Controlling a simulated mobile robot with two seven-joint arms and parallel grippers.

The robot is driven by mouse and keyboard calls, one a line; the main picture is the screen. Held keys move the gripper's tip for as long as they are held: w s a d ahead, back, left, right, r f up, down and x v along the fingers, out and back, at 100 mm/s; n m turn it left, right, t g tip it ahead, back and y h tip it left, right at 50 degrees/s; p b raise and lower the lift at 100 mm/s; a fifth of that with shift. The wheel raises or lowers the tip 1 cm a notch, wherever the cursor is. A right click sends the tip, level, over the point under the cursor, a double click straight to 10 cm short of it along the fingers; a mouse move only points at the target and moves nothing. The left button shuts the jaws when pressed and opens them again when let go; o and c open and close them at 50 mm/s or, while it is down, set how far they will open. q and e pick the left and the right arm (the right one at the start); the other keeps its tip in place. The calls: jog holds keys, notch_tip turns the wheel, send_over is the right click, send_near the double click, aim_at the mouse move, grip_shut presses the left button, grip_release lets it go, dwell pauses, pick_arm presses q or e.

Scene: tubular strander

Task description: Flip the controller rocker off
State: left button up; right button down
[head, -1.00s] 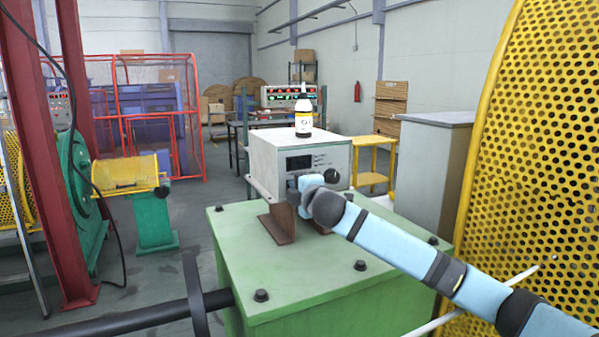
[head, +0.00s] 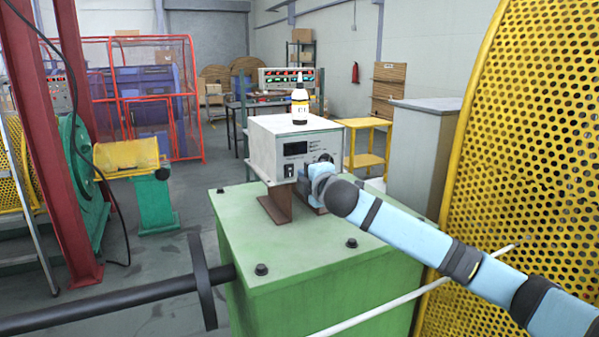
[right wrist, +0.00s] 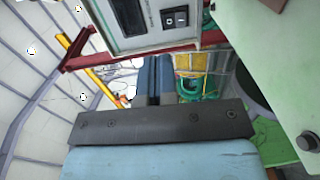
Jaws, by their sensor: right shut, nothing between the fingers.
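The controller is a white-grey box (head: 268,150) on brown brackets on the green cabinet. Its front has a dark display and, low on the left, a small black rocker (head: 289,170). The rocker also shows upside down in the right wrist view (right wrist: 175,17), beyond the fingertips. My right gripper (head: 303,184) is just in front of the box, to the right of and slightly below the rocker. Its blue fingers (right wrist: 154,60) are closed together and empty, and appear apart from the rocker. My left gripper is not in view.
A small bottle (head: 299,105) stands on the controller. The green cabinet top (head: 300,250) is mostly clear, with bolts along its edges. A yellow perforated guard (head: 510,150) is close on the right. A black bar (head: 120,308) crosses at lower left.

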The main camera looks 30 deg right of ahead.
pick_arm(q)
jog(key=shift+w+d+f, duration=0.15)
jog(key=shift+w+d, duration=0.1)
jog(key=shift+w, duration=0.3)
pick_arm(e)
jog(key=s, duration=0.6)
jog(key=shift+f, duration=0.1)
jog(key=shift+w, duration=0.1)
